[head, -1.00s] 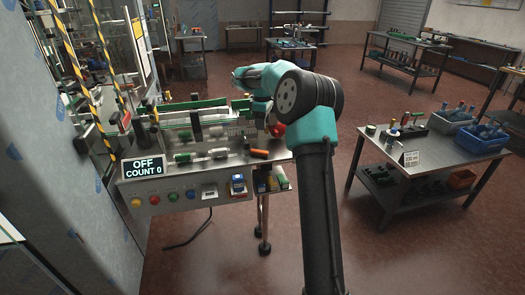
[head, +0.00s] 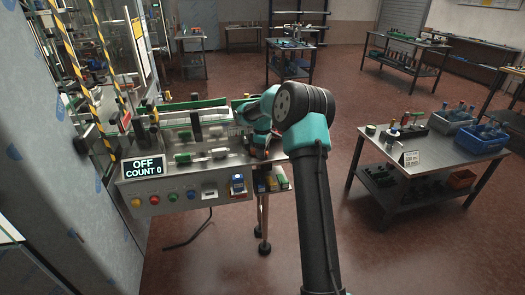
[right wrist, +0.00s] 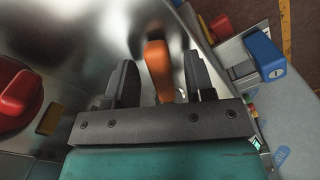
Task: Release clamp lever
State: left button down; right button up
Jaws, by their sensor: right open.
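An orange clamp lever (right wrist: 158,68) stands between the two black fingers of my right gripper (right wrist: 158,82) in the right wrist view. The fingers are open, with a gap on both sides of the lever. In the head view my right gripper (head: 258,147) is at the right end of the machine's metal top and largely covers the lever. My left gripper is in neither current view.
The machine's sign (head: 143,167) reads OFF, COUNT 0. A red knob (right wrist: 18,95) lies left of the gripper, and a blue block (right wrist: 265,55) lies right. Open floor lies between.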

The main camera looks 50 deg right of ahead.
grip_shut()
dwell(0.4)
